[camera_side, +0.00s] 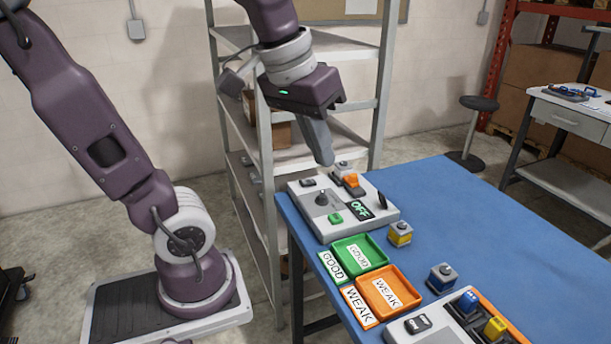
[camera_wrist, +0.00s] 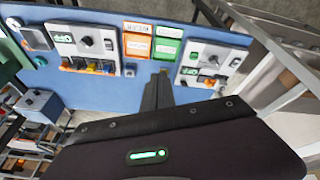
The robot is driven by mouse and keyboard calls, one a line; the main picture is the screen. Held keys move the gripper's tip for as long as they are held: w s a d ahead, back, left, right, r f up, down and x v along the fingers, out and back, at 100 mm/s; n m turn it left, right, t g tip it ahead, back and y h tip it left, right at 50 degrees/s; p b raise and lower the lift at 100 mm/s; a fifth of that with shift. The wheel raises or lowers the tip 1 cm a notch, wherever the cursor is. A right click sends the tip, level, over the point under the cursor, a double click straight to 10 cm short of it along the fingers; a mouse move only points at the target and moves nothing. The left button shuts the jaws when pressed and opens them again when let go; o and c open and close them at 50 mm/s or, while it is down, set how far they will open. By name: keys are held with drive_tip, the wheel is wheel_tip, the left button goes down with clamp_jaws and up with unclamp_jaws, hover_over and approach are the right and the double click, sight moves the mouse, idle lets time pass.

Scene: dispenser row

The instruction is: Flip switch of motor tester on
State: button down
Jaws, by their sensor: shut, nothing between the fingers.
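The motor tester (camera_side: 308,214) is a pale grey box at the blue table's far left corner, its black display reading OFF (camera_side: 359,209). Its top carries a dark round knob (camera_side: 321,199), a green button (camera_side: 335,218), an upright black lever (camera_side: 382,198) and an orange part (camera_side: 352,180). I cannot tell for certain which of these is the switch. In the wrist view the box (camera_wrist: 226,47) lies at right. My gripper (camera_side: 327,162) is shut and empty, pointing down above the tester's back edge, apart from it. Its fingers also show in the wrist view (camera_wrist: 158,92).
A green GOOD tray (camera_side: 372,239) and an orange WEAK tray (camera_side: 404,285) sit beside the tester. A yellow-grey block (camera_side: 400,233) and a blue-grey block (camera_side: 442,277) stand on the table. Another panel (camera_side: 398,332) holds coloured blocks. A metal shelf (camera_side: 265,160) stands behind.

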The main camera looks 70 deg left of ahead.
drive_tip(key=w+a+n+g, duration=0.2)
drive_tip(key=w+a+n, duration=0.3)
drive_tip(key=w+a, duration=0.35)
drive_tip(key=n+g, duration=0.4)
drive_tip(key=n, duration=0.5)
hover_over(303, 182)
drive_tip(key=w, duration=0.2)
wheel_tip(303, 182, down, 10)
drive_tip(key=shift+w+a, duration=0.1)
drive_tip(key=shift+w, duration=0.05)
drive_tip(key=f, duration=0.4)
drive_tip(key=s+f, duration=0.1)
drive_tip(key=f, duration=0.4)
drive_tip(key=s+f, duration=0.1)
drive_tip(key=f, duration=0.3)
drive_tip(key=shift+f, duration=0.35)
